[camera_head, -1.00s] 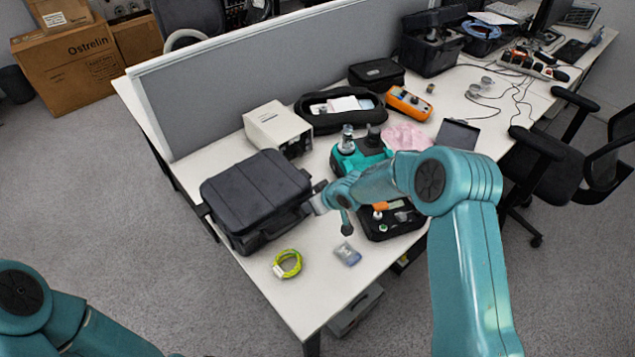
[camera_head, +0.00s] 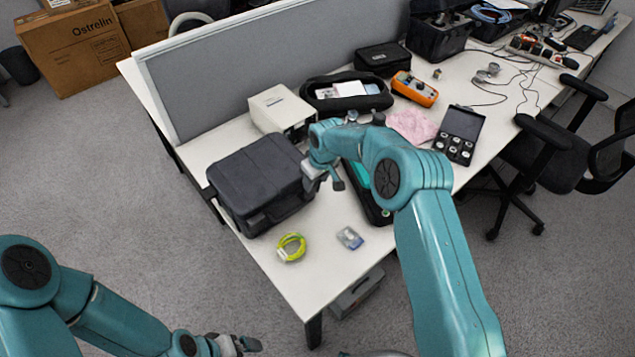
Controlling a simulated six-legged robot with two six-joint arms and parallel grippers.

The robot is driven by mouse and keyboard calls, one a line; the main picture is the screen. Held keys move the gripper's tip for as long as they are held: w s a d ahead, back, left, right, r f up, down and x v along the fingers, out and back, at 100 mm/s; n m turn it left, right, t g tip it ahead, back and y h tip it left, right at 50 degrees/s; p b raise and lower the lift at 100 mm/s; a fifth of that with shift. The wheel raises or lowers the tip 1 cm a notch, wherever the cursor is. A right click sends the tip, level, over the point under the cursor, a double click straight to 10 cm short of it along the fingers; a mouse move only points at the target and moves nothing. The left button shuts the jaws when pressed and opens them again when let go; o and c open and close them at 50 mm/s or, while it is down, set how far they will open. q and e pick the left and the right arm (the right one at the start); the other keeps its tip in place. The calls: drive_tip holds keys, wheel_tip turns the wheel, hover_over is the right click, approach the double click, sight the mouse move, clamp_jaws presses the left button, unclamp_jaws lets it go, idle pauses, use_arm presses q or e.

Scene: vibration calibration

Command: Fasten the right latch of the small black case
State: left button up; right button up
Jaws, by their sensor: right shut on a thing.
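The black case (camera_head: 255,178) lies closed on the left part of the white table, with its handle side facing the front right. My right gripper (camera_head: 311,180) is at the right end of that side, touching the case. It is shut on a small part there, apparently the right latch; the fingers hide the latch itself. The other latch is too small to make out. My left gripper (camera_head: 246,344) is low at the bottom edge, away from the table and the case. Its fingers are too small to read.
A yellow-green coil (camera_head: 291,247) and a small grey-blue packet (camera_head: 350,238) lie in front of the case. A beige box (camera_head: 283,110) stands behind it, near the grey partition (camera_head: 260,70). My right arm covers most of a teal device. An office chair stands at right.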

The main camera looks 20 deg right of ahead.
drive_tip(key=shift+s+a+f, duration=0.1)
drive_tip(key=shift+a, duration=0.1)
drive_tip(key=o, duration=1.1)
drive_tip(key=shift+c, duration=0.2)
drive_tip(key=b+v, duration=0.3)
drive_tip(key=v, duration=1.3)
drive_tip(key=shift+r, duration=0.25)
drive_tip(key=shift+f, duration=0.1)
